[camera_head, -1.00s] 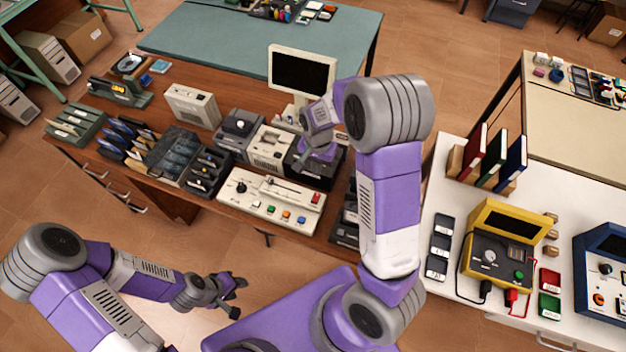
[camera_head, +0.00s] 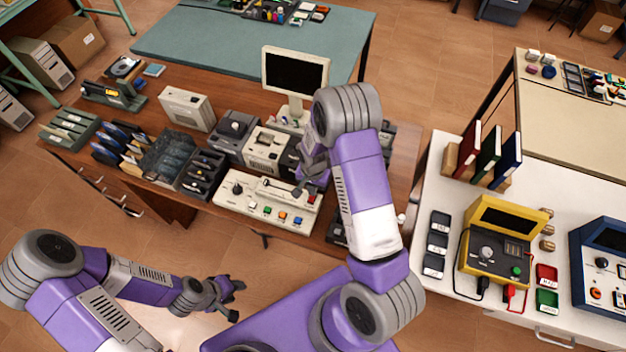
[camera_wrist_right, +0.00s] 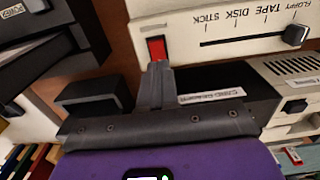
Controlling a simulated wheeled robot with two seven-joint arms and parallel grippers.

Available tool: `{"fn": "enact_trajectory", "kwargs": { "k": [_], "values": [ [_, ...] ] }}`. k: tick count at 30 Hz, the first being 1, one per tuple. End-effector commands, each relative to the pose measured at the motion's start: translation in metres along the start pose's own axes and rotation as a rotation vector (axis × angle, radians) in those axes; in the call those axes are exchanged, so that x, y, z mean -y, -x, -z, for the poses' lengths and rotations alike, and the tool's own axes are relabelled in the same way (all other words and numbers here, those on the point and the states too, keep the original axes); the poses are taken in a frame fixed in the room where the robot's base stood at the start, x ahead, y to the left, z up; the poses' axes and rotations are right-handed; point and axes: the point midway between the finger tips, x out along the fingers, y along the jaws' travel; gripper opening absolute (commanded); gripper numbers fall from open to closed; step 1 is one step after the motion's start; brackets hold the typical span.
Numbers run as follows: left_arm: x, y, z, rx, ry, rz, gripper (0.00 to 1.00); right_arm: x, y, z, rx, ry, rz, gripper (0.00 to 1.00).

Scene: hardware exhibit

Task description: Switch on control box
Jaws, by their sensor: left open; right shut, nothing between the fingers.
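The control box (camera_head: 238,203) is a cream panel on the front of the wooden desk, with a black knob, a slider and several coloured buttons. In the right wrist view its cream face (camera_wrist_right: 180,22) shows a slider lettered STICK, DISK, TAPE, FLOPPY and a red switch (camera_wrist_right: 157,48). My right gripper (camera_head: 300,190) is over the panel's right end. In the wrist view its shut, empty fingertips (camera_wrist_right: 156,68) are right at the red switch's lower edge; I cannot tell whether they touch. My left gripper (camera_head: 238,300) is open and empty, low over the floor, away from the desk.
A monitor (camera_head: 295,72) and several drives stand behind the panel, and card trays (camera_head: 168,157) to its left. A black labelled box (camera_wrist_right: 220,88) lies close under my right fingers. A white table (camera_head: 435,200) with a yellow tester (camera_head: 480,258) is on the right.

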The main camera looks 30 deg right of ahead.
Motion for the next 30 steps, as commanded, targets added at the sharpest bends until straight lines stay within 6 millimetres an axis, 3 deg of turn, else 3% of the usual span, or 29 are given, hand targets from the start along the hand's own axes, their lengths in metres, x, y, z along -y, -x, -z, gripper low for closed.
{"fn": "enact_trajectory", "kwargs": {
  "k": [6,17,30],
  "values": [
    [0.0,0.001,0.0,0.0,0.0,0.0,0.43,0.0,-0.013,0.0,0.0,0.0,0.0,0.0],
    [0.0,0.0,0.0,0.0,0.0,0.0,0.43,0.0,-0.014,0.001,0.003,-0.001,0.0,0.0],
    [0.009,-0.023,0.001,0.0,0.0,0.0,0.43,-0.002,-0.029,0.007,0.123,-0.001,-0.003,0.0]
  ]
}}
